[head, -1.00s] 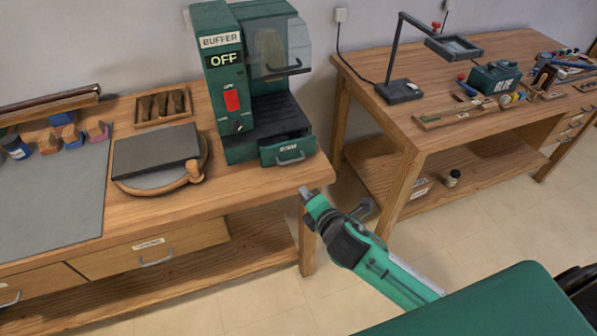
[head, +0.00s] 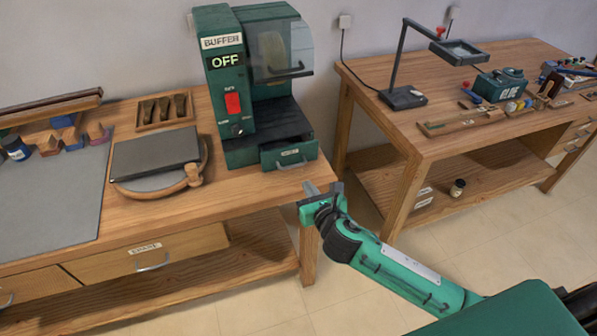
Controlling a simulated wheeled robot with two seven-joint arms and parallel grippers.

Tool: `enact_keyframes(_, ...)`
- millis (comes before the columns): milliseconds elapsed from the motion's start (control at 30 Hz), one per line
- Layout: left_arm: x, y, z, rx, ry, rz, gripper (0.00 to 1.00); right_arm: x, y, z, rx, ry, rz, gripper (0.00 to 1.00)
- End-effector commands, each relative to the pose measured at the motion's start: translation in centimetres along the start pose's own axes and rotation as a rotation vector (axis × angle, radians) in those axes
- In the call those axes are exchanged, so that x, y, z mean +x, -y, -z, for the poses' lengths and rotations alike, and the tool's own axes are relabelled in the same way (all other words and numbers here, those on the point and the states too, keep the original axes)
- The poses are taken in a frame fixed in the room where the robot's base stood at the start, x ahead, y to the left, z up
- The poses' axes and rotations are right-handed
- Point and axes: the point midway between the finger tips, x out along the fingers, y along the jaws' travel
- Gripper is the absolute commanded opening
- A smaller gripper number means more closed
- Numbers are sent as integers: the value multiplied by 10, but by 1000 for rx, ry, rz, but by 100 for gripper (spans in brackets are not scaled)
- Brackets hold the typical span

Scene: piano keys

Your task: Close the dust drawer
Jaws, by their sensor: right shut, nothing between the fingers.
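The dust drawer (head: 283,153) is a small green drawer with a label and a metal handle, low in the front of the green buffer machine (head: 228,95). It stands out from the machine, partly open. My right gripper (head: 312,188) is shut and empty. It is just in front of the drawer and lower in the picture, by the bench's front right corner, and looks apart from the handle. My left gripper is not in view.
The buffer stands on a wooden bench (head: 240,194) with a flat dark plate (head: 155,152) and a tray of tools (head: 165,110). A second bench (head: 400,120) with a lamp (head: 405,97) stands to the right, across a floor gap.

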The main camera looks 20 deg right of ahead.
Motion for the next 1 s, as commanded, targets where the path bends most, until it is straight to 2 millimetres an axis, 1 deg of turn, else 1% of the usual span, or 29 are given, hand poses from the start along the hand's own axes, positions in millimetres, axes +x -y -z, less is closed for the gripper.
enact_keyframes(33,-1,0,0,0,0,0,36,12,0,-1,1,2,2,0)
enact_keyframes(200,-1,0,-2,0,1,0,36,45,0,-1,3,0,1,0)
enact_keyframes(400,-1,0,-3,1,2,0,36,72,0,0,2,0,1,0)
enact_keyframes(600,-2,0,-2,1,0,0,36,83,0,0,2,0,-1,0)
enact_keyframes(1000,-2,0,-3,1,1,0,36,86,0,-1,1,0,-1,0)
